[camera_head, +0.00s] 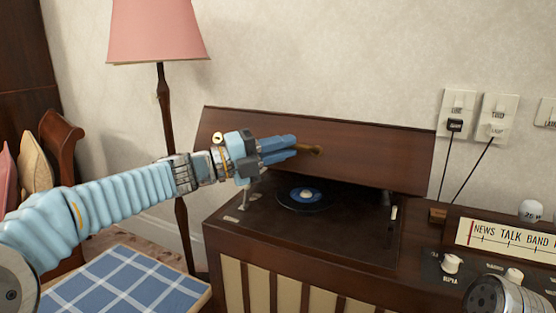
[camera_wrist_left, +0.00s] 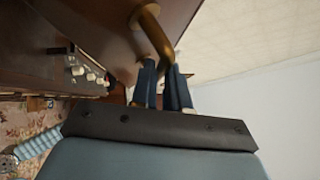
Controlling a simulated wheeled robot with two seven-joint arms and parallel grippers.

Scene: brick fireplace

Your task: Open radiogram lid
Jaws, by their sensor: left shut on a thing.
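The radiogram (camera_head: 300,270) is a dark wooden cabinet with a striped front. Its brown lid (camera_head: 380,160) is raised, tilted up at the back, with the turntable deck showing beneath. A blue record (camera_head: 306,196) lies on the deck. My left gripper (camera_head: 297,148) is shut on the brass lid handle (camera_head: 316,151) at the lid's face. The left wrist view also shows the brass handle (camera_wrist_left: 150,32) at the blue fingers (camera_wrist_left: 163,85). Part of my right arm shows at the lower right edge; its fingers are out of view.
A radio panel with knobs (camera_head: 451,263) and a dial (camera_head: 510,238) is right of the deck. Wall sockets (camera_head: 457,112) with black cords hang above it. A pink lamp (camera_head: 158,32) stands at the back left. A blue checked surface (camera_head: 125,285) is at the front left.

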